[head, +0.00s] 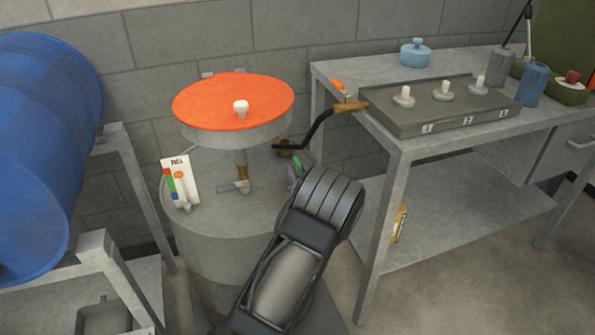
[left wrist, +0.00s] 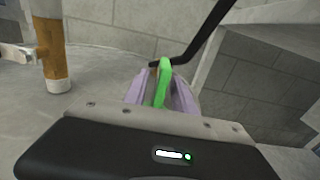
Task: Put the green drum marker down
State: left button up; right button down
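The green drum marker (left wrist: 163,80) stands between the lilac fingers of my left gripper (left wrist: 161,95) in the left wrist view. The fingers are closed on it from both sides, and its lower part is hidden. In the head view a sliver of the green marker (head: 298,163) shows at the tip of my left gripper (head: 294,172), mostly hidden by my wrist. The gripper is over the right side of the grey drum's top (head: 225,207). I cannot tell whether the marker touches that surface. My right gripper is not in view.
An orange disc (head: 228,103) with a white knob is raised over the drum. A black crank (head: 318,130) with a wooden handle reaches close above my gripper. A tray (head: 440,108) is on the bench at right.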

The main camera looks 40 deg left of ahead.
pick_arm(q)
jog(key=shift+r, duration=0.2)
jog(key=v, duration=1.2)
jog(key=shift+p, duration=0.3)
